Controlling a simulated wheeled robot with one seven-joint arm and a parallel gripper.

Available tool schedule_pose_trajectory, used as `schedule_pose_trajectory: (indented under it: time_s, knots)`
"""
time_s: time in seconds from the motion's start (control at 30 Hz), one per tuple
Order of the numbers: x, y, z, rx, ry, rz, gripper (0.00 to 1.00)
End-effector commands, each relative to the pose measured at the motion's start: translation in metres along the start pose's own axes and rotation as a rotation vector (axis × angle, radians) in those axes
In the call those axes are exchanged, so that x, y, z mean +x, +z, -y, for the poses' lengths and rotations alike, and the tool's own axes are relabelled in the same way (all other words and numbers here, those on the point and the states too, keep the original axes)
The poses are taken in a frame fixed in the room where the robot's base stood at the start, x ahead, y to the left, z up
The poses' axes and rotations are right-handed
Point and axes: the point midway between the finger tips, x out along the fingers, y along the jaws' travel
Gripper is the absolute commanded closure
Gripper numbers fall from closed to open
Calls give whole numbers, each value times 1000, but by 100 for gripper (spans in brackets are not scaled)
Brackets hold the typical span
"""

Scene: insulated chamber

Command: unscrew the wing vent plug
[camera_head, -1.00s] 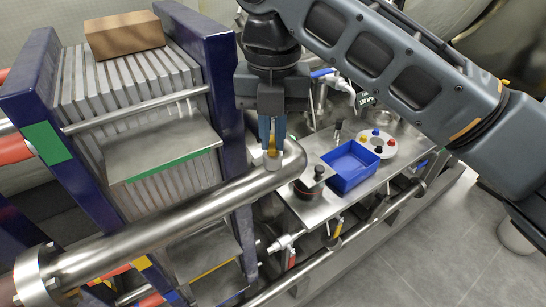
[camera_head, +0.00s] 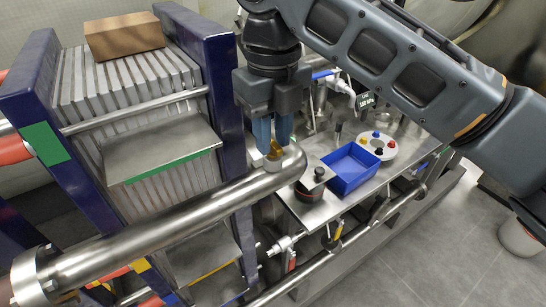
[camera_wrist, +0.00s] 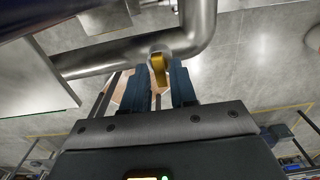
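The wing vent plug (camera_head: 274,150) is a small yellow-gold piece standing on top of the thick steel pipe (camera_head: 190,213), near its bend. My gripper (camera_head: 273,143) is right above the pipe, pointing down, with its two blue fingers apart. In the wrist view the plug's yellow wing (camera_wrist: 158,70) shows between the fingertips (camera_wrist: 161,68), with a gap visible on either side. The lower part of the plug is partly hidden by the fingers in the head view.
A plate stack between dark blue end frames (camera_head: 205,80) stands close on the left, with a cardboard box (camera_head: 124,35) on top. On the right, a steel shelf (camera_head: 306,212) holds a blue tray (camera_head: 350,185), a white round holder (camera_head: 390,150) and a dark pot (camera_head: 310,192).

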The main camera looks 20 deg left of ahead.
Motion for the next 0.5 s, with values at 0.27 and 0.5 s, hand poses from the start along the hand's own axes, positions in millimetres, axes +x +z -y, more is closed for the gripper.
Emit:
schedule_pose_trajectory:
  time_s: [0.27, 0.5]
  knots:
    - [-2, 0, 0, 0, 0, -1, 73]
    - [-25, 0, 0, 0, -1, 0, 73]
